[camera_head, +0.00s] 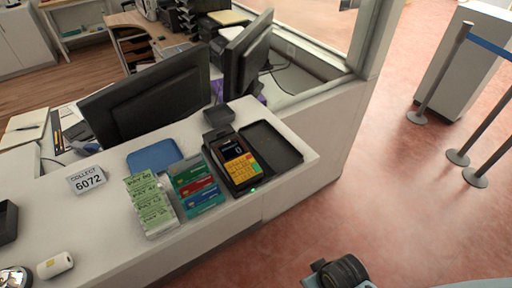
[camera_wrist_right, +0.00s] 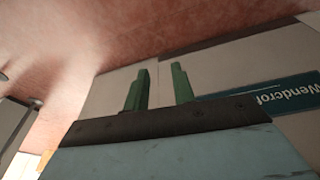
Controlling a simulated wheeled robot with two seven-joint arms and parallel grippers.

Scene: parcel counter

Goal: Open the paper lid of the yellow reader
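The yellow reader (camera_head: 238,166) stands on the white counter near its right end in the head view. It has a dark body, a yellow keypad with a green and a red key, and a small screen showing 0. My left gripper is not in view.
A black tray (camera_head: 270,146) lies right of the reader. A card holder (camera_head: 199,187), green slips (camera_head: 150,203) and a blue pad (camera_head: 154,154) are to its left. A monitor (camera_head: 150,97) stands behind. A teal sign (camera_wrist_right: 270,92) is on the counter front.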

